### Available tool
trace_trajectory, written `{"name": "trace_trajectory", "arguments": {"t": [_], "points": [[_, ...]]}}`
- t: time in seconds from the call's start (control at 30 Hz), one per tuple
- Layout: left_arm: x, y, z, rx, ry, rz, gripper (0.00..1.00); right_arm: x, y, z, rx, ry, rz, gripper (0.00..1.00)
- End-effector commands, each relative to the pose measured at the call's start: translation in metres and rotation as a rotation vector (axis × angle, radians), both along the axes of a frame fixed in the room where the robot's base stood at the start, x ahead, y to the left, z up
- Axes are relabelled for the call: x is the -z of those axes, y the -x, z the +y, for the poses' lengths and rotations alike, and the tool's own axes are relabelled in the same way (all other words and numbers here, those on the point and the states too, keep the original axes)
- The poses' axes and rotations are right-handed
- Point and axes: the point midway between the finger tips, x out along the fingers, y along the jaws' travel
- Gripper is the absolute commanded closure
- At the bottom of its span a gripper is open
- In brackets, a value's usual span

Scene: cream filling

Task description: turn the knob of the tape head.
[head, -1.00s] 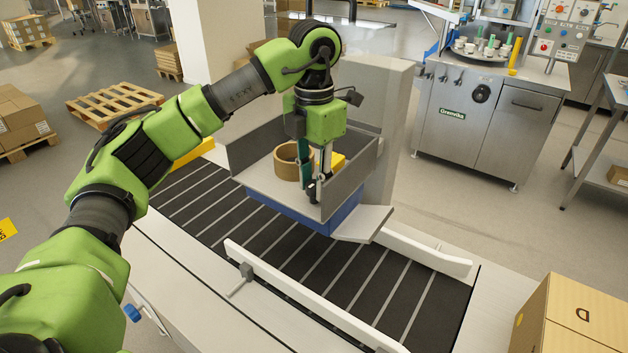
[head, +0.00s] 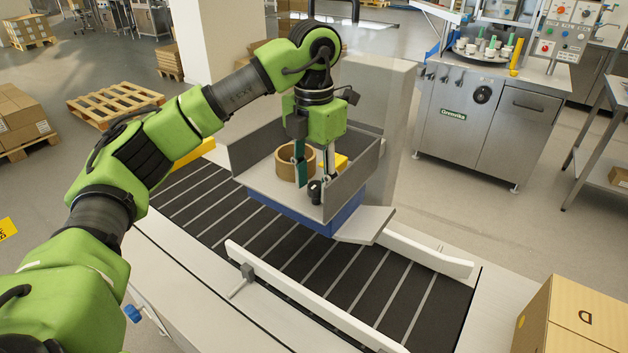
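The tape head (head: 259,176) is a grey open-topped box on a blue base, above the conveyor. A brown tape roll (head: 283,165) stands inside it. The knob (head: 315,192) is small and black, near the front corner of the tape head. My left gripper (head: 315,179) points down over the tape head from above. Its two fingers are spread apart, one on each side of the knob, and nothing is held between them. Whether a finger touches the knob I cannot tell. The roll is partly hidden behind the left finger. My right gripper is not in view.
The conveyor (head: 345,290) has white side rails (head: 300,300) and runs under the tape head. A grey column (head: 390,130) stands right behind it. A cardboard box (head: 575,310) sits at the lower right. A steel machine (head: 470,130) is at the back right.

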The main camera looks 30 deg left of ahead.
Motion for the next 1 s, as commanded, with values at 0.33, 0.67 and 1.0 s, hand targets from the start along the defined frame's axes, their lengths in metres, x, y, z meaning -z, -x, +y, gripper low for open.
{"name": "trace_trajectory", "arguments": {"t": [0.33, 0.67, 1.0], "points": [[0.001, 0.001, -0.003, 0.01, 0.003, 0.004, 0.59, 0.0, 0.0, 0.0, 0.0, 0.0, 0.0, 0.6], [-0.026, 0.0, -0.002, 0.008, 0.005, -0.003, 0.59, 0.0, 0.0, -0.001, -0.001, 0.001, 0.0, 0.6], [-0.068, -0.001, 0.001, 0.004, 0.002, -0.002, 0.59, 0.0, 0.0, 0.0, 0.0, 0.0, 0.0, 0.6]]}}
